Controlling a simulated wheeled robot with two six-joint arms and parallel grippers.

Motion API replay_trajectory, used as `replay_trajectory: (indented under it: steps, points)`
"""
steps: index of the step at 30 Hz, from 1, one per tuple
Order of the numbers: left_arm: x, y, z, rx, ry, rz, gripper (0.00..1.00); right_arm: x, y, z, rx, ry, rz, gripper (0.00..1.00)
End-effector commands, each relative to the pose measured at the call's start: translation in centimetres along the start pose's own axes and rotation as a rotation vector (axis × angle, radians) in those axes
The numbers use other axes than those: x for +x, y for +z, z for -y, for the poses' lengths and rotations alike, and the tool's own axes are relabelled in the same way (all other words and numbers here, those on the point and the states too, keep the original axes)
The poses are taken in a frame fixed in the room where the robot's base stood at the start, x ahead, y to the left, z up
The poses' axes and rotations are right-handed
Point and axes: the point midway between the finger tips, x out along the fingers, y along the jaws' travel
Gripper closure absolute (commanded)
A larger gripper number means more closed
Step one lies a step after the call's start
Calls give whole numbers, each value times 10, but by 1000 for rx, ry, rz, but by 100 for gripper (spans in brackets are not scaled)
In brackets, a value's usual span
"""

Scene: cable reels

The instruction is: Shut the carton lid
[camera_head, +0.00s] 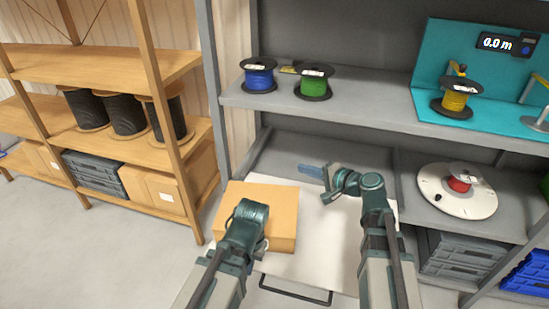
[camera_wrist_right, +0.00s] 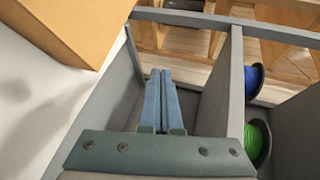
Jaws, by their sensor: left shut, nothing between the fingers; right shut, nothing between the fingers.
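The carton (camera_head: 285,203) is a plain tan box on a pale pulled-out board. Its top looks flat, and no raised flap shows in the head view. The carton (camera_wrist_right: 75,25) also shows at the upper left of the right wrist view. My left gripper (camera_head: 250,212) is over the carton's left front part; its fingers are hidden behind the wrist, so contact cannot be told. My right gripper (camera_head: 311,171) is shut and empty, its blue fingers pointing left just behind the carton, apart from it. Those fingers (camera_wrist_right: 163,100) are together in the right wrist view.
The pale board (camera_head: 330,225) has free room right of the carton. Above it is a grey shelf (camera_head: 380,110) with blue (camera_head: 259,78), green (camera_head: 314,84) and yellow (camera_head: 456,100) reels. A white turntable (camera_head: 440,198) stands at the right. A wooden rack (camera_head: 150,65) is at the left.

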Motion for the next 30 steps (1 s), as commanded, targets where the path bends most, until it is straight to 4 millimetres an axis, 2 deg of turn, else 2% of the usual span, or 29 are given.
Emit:
replay_trajectory:
  steps: [3,13,30]
  points:
    - [0,0,0,0,0,0,100,-4,7,-1,0,0,0,100]
    - [-1,0,0,0,0,0,100,-6,6,0,0,0,-1,100]
    - [-18,1,2,0,0,0,100,-61,6,0,1,0,-2,100]
